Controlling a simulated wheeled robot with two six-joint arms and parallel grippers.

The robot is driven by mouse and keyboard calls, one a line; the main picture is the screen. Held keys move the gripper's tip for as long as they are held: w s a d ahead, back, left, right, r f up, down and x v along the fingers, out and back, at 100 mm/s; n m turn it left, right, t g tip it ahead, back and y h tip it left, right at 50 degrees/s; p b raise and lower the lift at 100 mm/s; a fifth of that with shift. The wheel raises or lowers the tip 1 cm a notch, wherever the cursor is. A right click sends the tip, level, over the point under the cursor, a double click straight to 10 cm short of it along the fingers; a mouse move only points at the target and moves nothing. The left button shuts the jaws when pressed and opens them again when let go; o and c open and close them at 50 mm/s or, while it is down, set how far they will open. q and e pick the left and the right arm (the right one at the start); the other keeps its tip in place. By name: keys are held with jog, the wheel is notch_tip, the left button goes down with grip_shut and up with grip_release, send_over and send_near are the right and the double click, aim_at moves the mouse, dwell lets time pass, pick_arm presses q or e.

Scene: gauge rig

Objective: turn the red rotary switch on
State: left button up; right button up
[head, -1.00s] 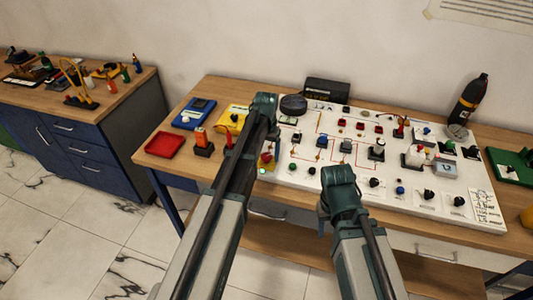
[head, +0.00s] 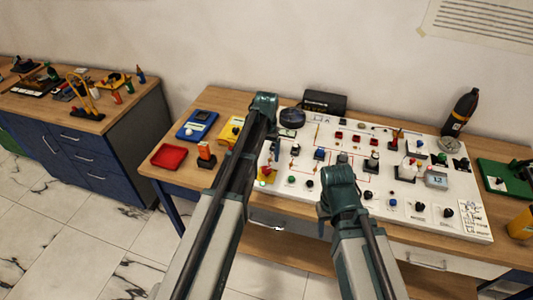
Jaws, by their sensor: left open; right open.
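A white panel (head: 468,228) lies on the wooden bench and carries several switches, knobs and lamps. A red knob on a yellow base (head: 265,172) sits at its left edge, beside a lit green lamp (head: 262,183). It looks like the red rotary switch, but its setting is too small to read. My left arm reaches up just left of it and covers part of the panel's left edge. My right arm stands in front of the panel's lower middle. I cannot make out the fingers of either gripper; my arm links hide them. Neither arm shows anything held.
A red tray (head: 169,156), a blue meter (head: 197,124) and a yellow device (head: 230,130) lie left of the panel. A dark bottle (head: 459,113) stands behind its right end. A blue drawer cabinet (head: 100,158) stands left, with open floor between.

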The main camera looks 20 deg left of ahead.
pick_arm(q)
notch_tip(320, 180, up, 6)
jog(key=p, duration=0.5)
jog(key=shift+r, duration=0.2)
pick_arm(e)
notch_tip(320, 180, up, 6)
jog(key=shift+r, duration=0.2)
pick_arm(q)
jog(key=s+d+f+m+b, duration=0.1)
jog(key=s+d, duration=0.3)
jog(key=s, duration=0.4)
jog(key=s+d+f+m+b, duration=0.1)
jog(key=s+d+f+b, duration=0.3)
jog(key=s, duration=0.4)
jog(key=s+d+f+m+y+b, duration=0.1)
jog(key=s+d+f+b, duration=0.1)
jog(key=s+d, duration=0.3)
jog(key=s, duration=0.3)
jog(key=shift+s+d+f+b, duration=0.2)
jog(key=shift+s+f+b, duration=0.15)
jog(key=shift+s+f, duration=0.05)
pick_arm(e)
notch_tip(320, 180, down, 8)
